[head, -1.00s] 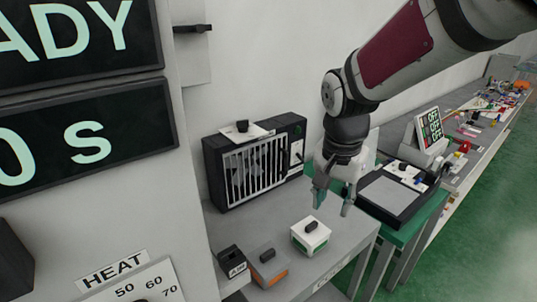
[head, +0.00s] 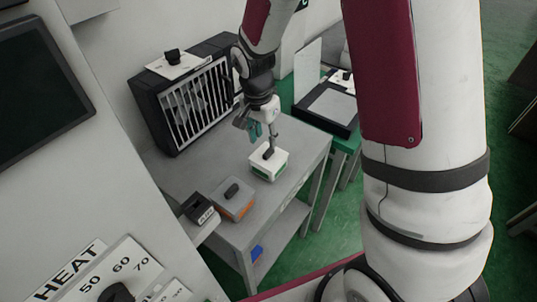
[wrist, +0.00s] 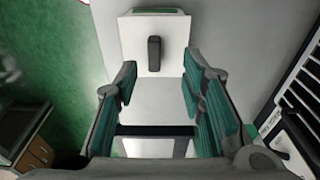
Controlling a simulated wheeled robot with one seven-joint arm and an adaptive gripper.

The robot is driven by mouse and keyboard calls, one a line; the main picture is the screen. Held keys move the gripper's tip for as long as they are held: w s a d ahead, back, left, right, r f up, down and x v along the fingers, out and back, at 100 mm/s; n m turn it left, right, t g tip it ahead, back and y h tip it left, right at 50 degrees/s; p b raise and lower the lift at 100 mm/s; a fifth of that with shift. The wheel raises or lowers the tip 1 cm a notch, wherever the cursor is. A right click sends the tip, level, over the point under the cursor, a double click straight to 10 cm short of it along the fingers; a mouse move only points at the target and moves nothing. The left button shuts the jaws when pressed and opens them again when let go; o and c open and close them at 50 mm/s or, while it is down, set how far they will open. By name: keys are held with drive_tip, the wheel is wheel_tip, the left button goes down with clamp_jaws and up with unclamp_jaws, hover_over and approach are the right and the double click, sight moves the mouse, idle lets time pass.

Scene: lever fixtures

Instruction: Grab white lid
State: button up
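The white lid (head: 261,162) sits on a small box with a green lower part, on the grey table. It has a dark knob (head: 268,153) on top. In the wrist view the white lid (wrist: 131,38) shows at the top, with its dark upright knob (wrist: 154,53) ahead of the fingers. My gripper (head: 262,136) is open and empty, just above and behind the lid. In the wrist view my gripper (wrist: 157,88) has its two green-padded fingers spread, with the knob in line with the gap between them but beyond the tips.
An orange-and-grey box (head: 232,202) with a dark knob and a black labelled block (head: 198,208) stand left of the lid's box. A black slatted heater (head: 190,95) stands behind.

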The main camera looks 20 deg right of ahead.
sight(269, 151)
drive_tip(key=f, duration=0.2)
drive_tip(key=d+f+p, duration=0.1)
drive_tip(key=f, duration=0.1)
drive_tip(key=shift+s+d+f, duration=0.1)
drive_tip(key=shift+s+f, duration=0.05)
drive_tip(key=shift+f, duration=0.55)
clamp_jaws()
